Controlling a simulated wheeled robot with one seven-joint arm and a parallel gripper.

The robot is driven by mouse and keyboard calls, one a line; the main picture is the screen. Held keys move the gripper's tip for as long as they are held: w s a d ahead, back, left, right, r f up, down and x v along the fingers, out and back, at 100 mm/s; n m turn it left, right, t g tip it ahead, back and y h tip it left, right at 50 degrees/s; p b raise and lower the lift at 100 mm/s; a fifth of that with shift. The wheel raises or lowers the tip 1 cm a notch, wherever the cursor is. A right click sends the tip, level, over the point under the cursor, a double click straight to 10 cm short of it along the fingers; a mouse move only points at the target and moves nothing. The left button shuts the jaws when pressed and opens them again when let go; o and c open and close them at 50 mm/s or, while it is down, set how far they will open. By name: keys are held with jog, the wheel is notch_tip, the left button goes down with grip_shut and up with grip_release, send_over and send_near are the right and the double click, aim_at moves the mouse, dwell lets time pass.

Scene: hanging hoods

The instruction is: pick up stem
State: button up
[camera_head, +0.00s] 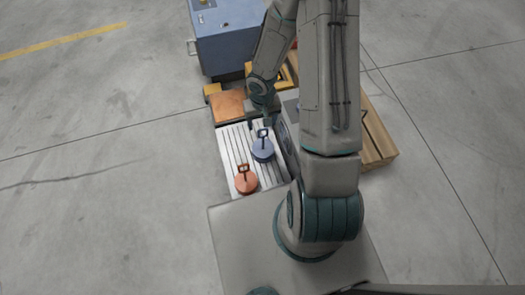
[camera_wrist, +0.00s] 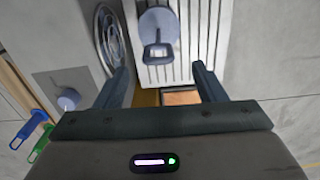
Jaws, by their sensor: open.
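A blue-grey round piece (camera_head: 263,151) with an upright loop handle stands on a pale slatted tray (camera_head: 232,145). An orange piece of the same form (camera_head: 246,184) stands nearer on that tray. I cannot tell for sure which thing is the stem. My gripper (camera_head: 265,112) hangs just beyond the blue-grey piece in the head view, partly hidden by the arm. In the wrist view my gripper (camera_wrist: 163,72) is open and empty. The blue-grey piece (camera_wrist: 157,25) lies ahead of the gap between the fingers, its loop towards them, with no contact visible.
A blue cabinet (camera_head: 238,38) stands behind the tray, with an orange-brown block (camera_head: 228,106) between. A wooden crate (camera_head: 378,142) lies to the right. The wrist view shows a ringed disc (camera_wrist: 111,38), a grey knob (camera_wrist: 69,99), and blue and green handles (camera_wrist: 30,130) at left.

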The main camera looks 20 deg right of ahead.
jog(key=b, duration=0.4)
send_over(263, 142)
jog(key=shift+w+f, duration=0.2)
jog(key=shift+f, duration=2.95)
jog(key=shift+p, duration=0.3)
grip_shut()
